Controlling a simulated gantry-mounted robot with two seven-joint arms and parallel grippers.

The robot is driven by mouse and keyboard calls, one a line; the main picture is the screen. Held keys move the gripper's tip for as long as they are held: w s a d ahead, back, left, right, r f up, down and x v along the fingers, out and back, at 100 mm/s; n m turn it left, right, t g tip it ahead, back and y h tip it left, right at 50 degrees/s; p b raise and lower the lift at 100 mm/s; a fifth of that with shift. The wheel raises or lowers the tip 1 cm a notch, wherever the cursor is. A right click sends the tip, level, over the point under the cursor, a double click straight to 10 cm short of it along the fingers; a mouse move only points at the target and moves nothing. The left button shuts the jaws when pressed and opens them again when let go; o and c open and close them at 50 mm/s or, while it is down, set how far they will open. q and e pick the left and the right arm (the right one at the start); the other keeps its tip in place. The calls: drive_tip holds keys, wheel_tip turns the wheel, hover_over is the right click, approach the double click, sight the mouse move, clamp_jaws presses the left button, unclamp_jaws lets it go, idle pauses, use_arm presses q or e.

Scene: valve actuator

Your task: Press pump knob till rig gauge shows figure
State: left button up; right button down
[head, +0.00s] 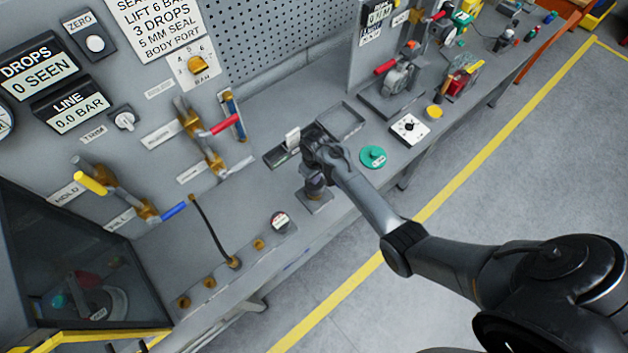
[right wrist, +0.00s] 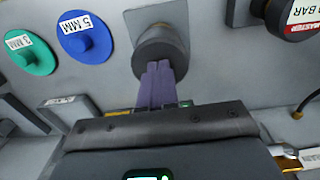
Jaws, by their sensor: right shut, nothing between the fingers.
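A dark round knob (right wrist: 160,45) on a square plate stands on the bench; in the head view it is the short grey cylinder (head: 314,188) under my right gripper (head: 316,170). In the right wrist view my gripper's purple fingers (right wrist: 160,82) are together, empty, with tips at the knob's face; I cannot tell if they touch it. The line display (head: 77,113) reads 0.0 BAR. A small round gauge (head: 281,220) with a red label sits left of the knob; it shows partly in the right wrist view (right wrist: 298,15), labelled MASTER. My left gripper is not in view.
A drops display (head: 37,75) reads 0 SEEN. Red, blue and yellow valve levers (head: 223,125) stick out from the panel at left. A green disc (head: 373,156) lies right of the knob, and a blue 5 MM disc (right wrist: 86,37) shows in the wrist view.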

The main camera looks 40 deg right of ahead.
drive_tip(key=shift+f+b, duration=0.6)
drive_tip(key=shift+f, duration=0.5)
drive_tip(key=shift+f+b, duration=0.7)
drive_tip(key=shift+f, duration=0.5)
wheel_tip(320, 180, up, 5)
drive_tip(key=p, duration=0.5)
drive_tip(key=shift+f, duration=0.2)
drive_tip(key=shift+r, duration=1)
